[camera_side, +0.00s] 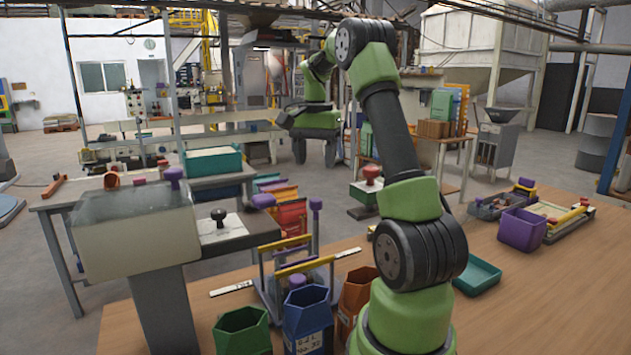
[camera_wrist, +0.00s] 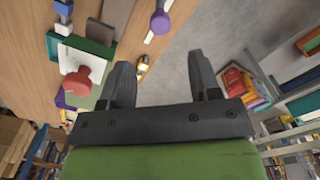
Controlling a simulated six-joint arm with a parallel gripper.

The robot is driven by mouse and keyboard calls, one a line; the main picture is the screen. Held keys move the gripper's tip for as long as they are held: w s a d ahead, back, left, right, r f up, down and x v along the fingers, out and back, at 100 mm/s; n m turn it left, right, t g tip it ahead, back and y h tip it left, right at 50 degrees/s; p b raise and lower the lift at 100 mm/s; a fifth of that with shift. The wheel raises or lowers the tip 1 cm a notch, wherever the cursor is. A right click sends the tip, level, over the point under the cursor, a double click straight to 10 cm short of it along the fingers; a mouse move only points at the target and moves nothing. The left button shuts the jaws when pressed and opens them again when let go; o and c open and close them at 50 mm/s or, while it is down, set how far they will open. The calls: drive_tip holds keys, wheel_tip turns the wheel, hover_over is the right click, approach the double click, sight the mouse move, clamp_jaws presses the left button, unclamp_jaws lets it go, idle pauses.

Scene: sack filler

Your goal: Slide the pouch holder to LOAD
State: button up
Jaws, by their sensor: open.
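The pouch holder seems to be the yellow-barred frame (camera_side: 297,268) at the front middle of the table in the side view, though I cannot tell for sure. Pale marked strips (camera_side: 231,288) lie beside it, their lettering too small to read. My gripper (camera_side: 315,157) is high up behind the frame, apart from it, with its fingers pointing down. In the wrist view my gripper (camera_wrist: 160,65) is open, with nothing between its fingers. The holder cannot be made out surely in the wrist view.
Green (camera_side: 242,330), blue (camera_side: 307,318) and orange bins stand in front of the frame. A red-handled stamp (camera_side: 370,178) stands behind; a similar red knob (camera_wrist: 76,86) shows in the wrist view. A purple bin (camera_side: 521,230) and teal tray (camera_side: 477,275) are right.

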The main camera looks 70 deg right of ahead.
sight(316, 200)
wheel_tip(316, 200, down, 9)
drive_tip(key=shift+f, duration=0.1)
drive_tip(key=shift+c, duration=0.2)
